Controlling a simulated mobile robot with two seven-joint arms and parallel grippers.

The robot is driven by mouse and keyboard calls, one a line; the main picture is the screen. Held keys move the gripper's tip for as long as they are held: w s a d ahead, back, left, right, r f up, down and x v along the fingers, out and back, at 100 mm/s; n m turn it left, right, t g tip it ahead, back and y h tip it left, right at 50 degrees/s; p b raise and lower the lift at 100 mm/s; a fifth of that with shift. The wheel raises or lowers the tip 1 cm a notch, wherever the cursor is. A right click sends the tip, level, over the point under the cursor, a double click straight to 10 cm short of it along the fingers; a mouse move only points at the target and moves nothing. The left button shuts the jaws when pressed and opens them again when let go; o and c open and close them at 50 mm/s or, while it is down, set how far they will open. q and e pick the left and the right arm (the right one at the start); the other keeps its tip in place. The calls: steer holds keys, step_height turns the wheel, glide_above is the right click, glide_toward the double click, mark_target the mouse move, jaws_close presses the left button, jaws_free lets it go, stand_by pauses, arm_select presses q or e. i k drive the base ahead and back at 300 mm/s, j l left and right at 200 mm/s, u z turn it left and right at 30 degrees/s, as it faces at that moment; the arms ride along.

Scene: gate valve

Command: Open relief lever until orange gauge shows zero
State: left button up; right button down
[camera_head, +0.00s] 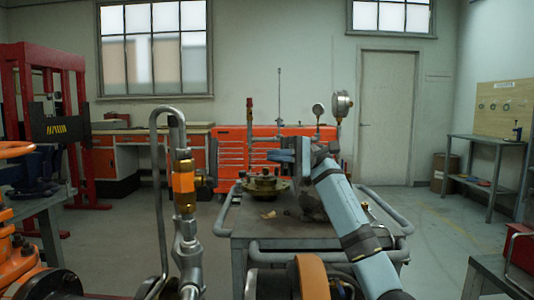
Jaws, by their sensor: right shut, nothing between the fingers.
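My right gripper (281,156) is shut and empty at the end of the light blue arm, in the middle of the view. It is in the air in front of the red tool cabinet. Two round gauges stand right of it: a larger one (342,104) and a smaller one (318,109). They are seen at an angle and their readings cannot be made out. A fitting with an orange collar (183,182) sits on a vertical pipe at left, apart from the gripper. I cannot tell which part is the relief lever or an orange gauge. My left gripper is not in view.
A grey cart (270,226) with tubular rails carries a round flanged part (263,185). A bent grey pipe (160,190) stands at left, near orange valve bodies (18,255). A red press frame (75,120) is far left. Open floor lies at right before a workbench (490,142).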

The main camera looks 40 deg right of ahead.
mark_target(211, 179)
steer(key=k+l, duration=0.1)
steer(key=k, duration=0.4)
steer(key=k+l, duration=0.15)
steer(key=k, duration=0.35)
